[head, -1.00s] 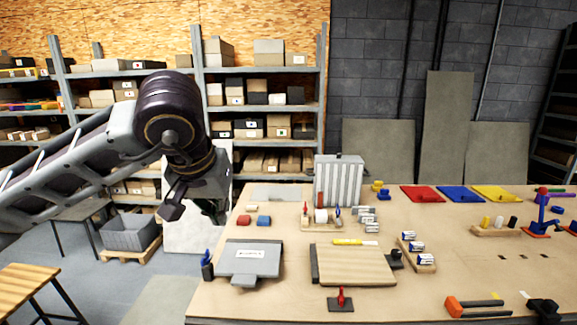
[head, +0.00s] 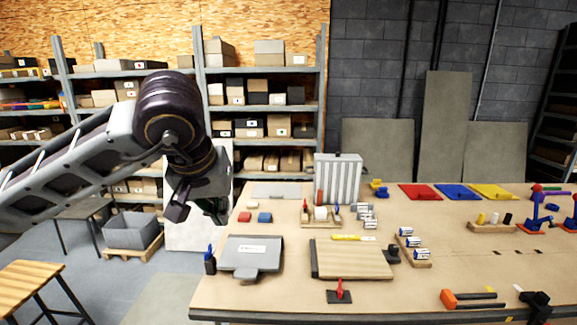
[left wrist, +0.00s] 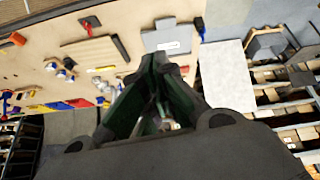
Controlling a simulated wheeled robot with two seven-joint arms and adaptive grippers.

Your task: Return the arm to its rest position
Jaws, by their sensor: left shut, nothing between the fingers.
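My left arm comes in from the left in the head view. Its gripper (head: 198,208) hangs in the air left of the wooden table (head: 240,300), past the table's left edge and apart from everything on it. The gripper is shut and empty. In the left wrist view its dark fingers (left wrist: 158,85) point away from the camera and meet at the tips, with nothing between them. My right gripper does not show in the head view.
The table holds a grey clipboard-like panel (head: 251,254), a wooden board (head: 352,260), a ribbed grey box (head: 338,180) and red (head: 420,191), blue and yellow panels. A grey bin (head: 131,231) stands on a pallet at the left. Shelves line the back. Floor is free below the gripper.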

